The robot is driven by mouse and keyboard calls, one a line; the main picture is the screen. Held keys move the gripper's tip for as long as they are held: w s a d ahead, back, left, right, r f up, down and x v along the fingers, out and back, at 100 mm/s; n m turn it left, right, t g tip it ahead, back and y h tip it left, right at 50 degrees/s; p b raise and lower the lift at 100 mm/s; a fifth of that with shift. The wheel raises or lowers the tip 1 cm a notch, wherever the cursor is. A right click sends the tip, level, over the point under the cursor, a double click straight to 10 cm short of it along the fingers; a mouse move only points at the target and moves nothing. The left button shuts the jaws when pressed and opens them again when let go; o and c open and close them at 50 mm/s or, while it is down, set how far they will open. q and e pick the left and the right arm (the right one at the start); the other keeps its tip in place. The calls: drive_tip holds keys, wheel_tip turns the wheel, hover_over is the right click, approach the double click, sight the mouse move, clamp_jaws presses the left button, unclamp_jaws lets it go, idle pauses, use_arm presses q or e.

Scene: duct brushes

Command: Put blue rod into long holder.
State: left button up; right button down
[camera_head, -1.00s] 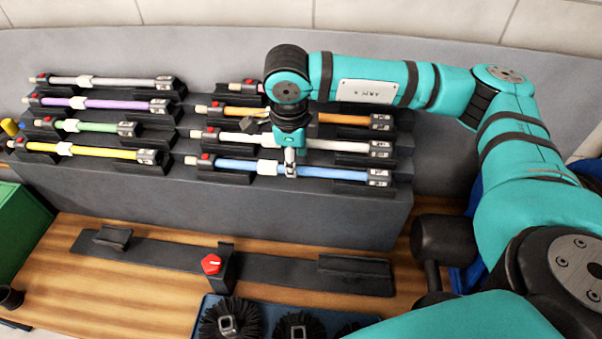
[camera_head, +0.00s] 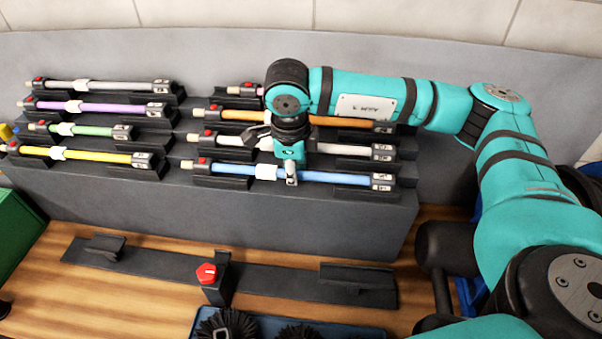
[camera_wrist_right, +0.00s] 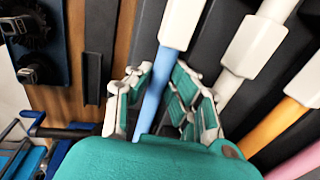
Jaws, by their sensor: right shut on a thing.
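The blue rod (camera_head: 330,177) lies in the lowest right row of the stepped rack, with a white collar and a dark labelled right end. My right gripper (camera_head: 290,178) comes down on it just right of the collar and is shut on it. In the right wrist view the blue rod (camera_wrist_right: 152,98) runs between the two fingers of the gripper (camera_wrist_right: 160,85). The long holder (camera_head: 265,282) is a dark bar on the wooden table in front of the rack, with a cradle at each end and a red knob near its middle. It is empty. My left gripper is not in view.
The grey rack (camera_head: 290,218) holds several other rods; the white rod (camera_head: 340,149) lies just behind the blue one. A blue tray (camera_head: 275,325) with black brushes stands at the front. A green box (camera_head: 15,230) is at left. Bare table surrounds the holder.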

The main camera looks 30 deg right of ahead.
drive_tip(key=shift+r, duration=0.1)
idle(0.3)
drive_tip(key=shift+r+p, duration=1.1)
drive_tip(key=shift+r, duration=1.85)
drive_tip(key=shift+f, duration=0.1)
